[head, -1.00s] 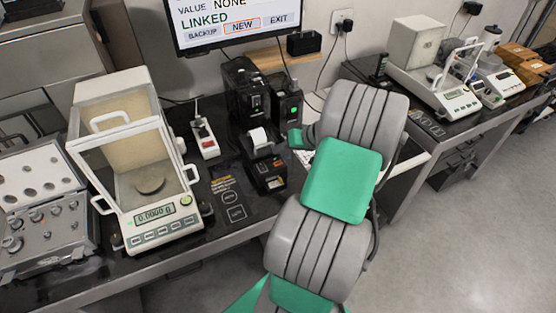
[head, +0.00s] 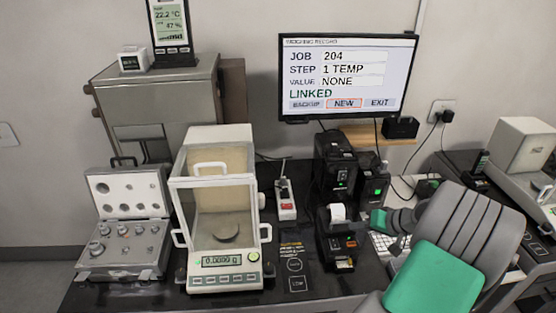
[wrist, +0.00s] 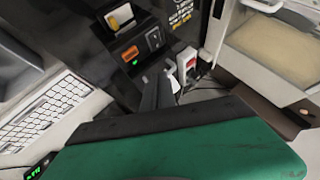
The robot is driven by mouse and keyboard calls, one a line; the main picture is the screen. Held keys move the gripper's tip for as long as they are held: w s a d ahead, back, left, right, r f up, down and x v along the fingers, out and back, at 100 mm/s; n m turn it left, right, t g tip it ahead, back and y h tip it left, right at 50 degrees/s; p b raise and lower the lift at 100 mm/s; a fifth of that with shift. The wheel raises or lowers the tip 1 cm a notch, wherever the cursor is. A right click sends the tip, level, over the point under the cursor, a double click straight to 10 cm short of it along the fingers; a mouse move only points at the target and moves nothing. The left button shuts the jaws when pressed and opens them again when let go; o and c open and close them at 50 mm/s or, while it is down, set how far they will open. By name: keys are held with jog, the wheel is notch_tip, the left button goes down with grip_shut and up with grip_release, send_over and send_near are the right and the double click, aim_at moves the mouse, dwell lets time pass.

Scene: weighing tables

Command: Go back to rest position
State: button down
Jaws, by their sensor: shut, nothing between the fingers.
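My gripper (wrist: 157,88) shows in the wrist view as two dark grey fingers close together, shut and empty. They point toward the bench between the label printer and a red-switched power strip. In the head view my grey and green arm reaches in from the lower right. Its green wrist end is just right of the black printer (head: 338,240), and the fingertips cannot be made out there. The printer also shows in the wrist view (wrist: 128,55).
A glass-doored balance (head: 222,262) with an empty pan stands left of the printer. A case of weights (head: 120,258) is further left. A monitor (head: 347,75) reads LINKED, with NEW outlined. A white keyboard (wrist: 45,112) lies beside the printer. Another balance (head: 522,148) stands at right.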

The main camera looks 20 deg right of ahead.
jog(key=s+f+m+g, duration=0.1)
jog(key=s+f, duration=0.1)
jog(key=s, duration=0.1)
jog(key=s+a+f+m+g, duration=0.1)
jog(key=s+f, duration=0.2)
jog(key=s+a+f+g, duration=0.1)
jog(key=s+f, duration=0.2)
jog(key=shift+s+a+m+g+y, duration=0.1)
jog(key=shift+a+m+g+y, duration=0.2)
jog(key=shift+m+g, duration=0.1)
jog(key=s+a+r+m+g, duration=0.15)
jog(key=s+a+g, duration=0.25)
jog(key=s, duration=0.5)
jog(key=w+a+r+n+t+h, duration=0.1)
jog(key=w+a+r+n, duration=0.3)
jog(key=a+r, duration=0.5)
jog(key=w+a+r+n+t+h, duration=0.2)
jog(key=w+a+r+n, duration=0.3)
jog(key=a+r, duration=0.4)
jog(key=a+n, duration=0.1)
jog(key=a, duration=0.5)
jog(key=shift+w+a+t+h, duration=0.15)
jog(key=shift+a+t+h, duration=0.15)
jog(key=shift+r, duration=0.1)
